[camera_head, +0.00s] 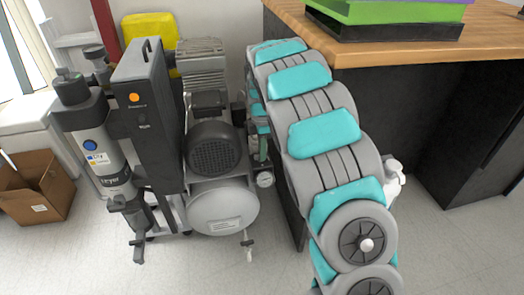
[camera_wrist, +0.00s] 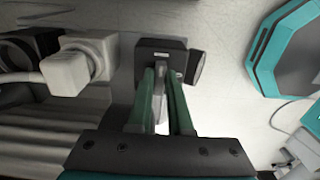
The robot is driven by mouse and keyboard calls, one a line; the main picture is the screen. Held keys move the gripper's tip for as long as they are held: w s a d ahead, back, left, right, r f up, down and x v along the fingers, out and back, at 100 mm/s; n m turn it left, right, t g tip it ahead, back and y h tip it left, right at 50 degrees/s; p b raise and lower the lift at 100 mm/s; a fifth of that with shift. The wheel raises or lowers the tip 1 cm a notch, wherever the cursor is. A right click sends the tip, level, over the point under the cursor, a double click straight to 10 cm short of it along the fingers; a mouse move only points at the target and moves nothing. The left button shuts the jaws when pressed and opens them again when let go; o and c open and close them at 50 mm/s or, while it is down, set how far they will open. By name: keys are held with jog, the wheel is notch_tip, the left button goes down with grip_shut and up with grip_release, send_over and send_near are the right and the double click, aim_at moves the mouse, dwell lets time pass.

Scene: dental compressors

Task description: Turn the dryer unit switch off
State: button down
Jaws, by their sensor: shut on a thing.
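In the wrist view, my gripper (camera_wrist: 161,74) has its two green fingers close together at the front of a small black box (camera_wrist: 151,47) with a white label. The fingers are shut on a narrow pale grey piece (camera_wrist: 158,88), which looks like the switch on that box. Most of it is hidden between the fingers, so I cannot tell its position. In the head view, the dark upright unit (camera_head: 150,120) with an orange round mark stands at the left of the compressor (camera_head: 213,150). My gripper is hidden there behind my arm and the compressor.
A wooden-topped counter (camera_head: 420,50) stands right of my arm. A cardboard box (camera_head: 35,190) lies at the left.

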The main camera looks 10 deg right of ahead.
jog(key=shift+m, duration=0.4)
jog(key=m, duration=0.3)
jog(key=shift+m, duration=0.3)
jog(key=m, duration=0.4)
jog(key=shift+s+m, duration=0.1)
jog(key=shift+m, duration=0.2)
jog(key=m, duration=0.4)
jog(key=shift+a, duration=0.15)
jog(key=m, duration=0.4)
jog(key=shift+s+m+p, duration=0.1)
jog(key=shift+m+p, duration=0.2)
jog(key=shift+p, duration=0.1)
jog(key=shift+m, duration=0.3)
jog(key=shift+a, duration=0.1)
jog(key=c, duration=0.8)
grip_release()
jog(key=shift+c, duration=0.2)
